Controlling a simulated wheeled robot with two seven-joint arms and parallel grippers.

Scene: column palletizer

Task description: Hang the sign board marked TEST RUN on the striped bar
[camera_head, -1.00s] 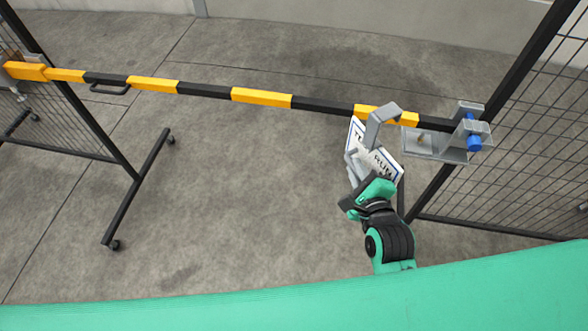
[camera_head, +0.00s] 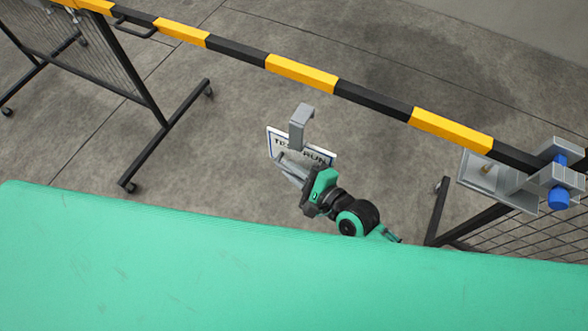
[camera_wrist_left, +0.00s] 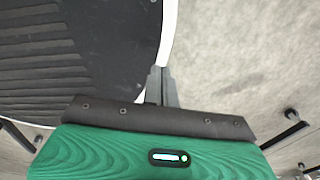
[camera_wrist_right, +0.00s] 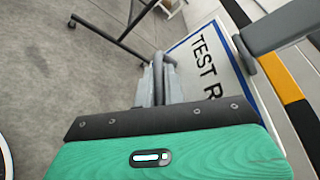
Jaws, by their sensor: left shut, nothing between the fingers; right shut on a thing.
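The sign board (camera_head: 318,154) is white with a blue edge and dark lettering reading TEST RUN, partly covered by my gripper. A grey hook (camera_head: 300,122) rises from its top. My right gripper (camera_head: 286,166) is shut on the sign and holds it in front of and below the striped bar (camera_head: 303,74), apart from it. The bar is yellow and black. In the right wrist view the sign (camera_wrist_right: 210,62) is right of the fingers (camera_wrist_right: 158,82), with the bar (camera_wrist_right: 285,85) beyond. My left gripper (camera_wrist_left: 162,88) is shut and empty, seen only in the left wrist view.
A grey bracket (camera_head: 490,185) with a blue knob (camera_head: 558,198) holds the bar's right end. Mesh panels on black wheeled frames (camera_head: 160,110) stand at both sides. A black handle (camera_head: 135,27) is on the bar's left part. The floor between the frames is clear.

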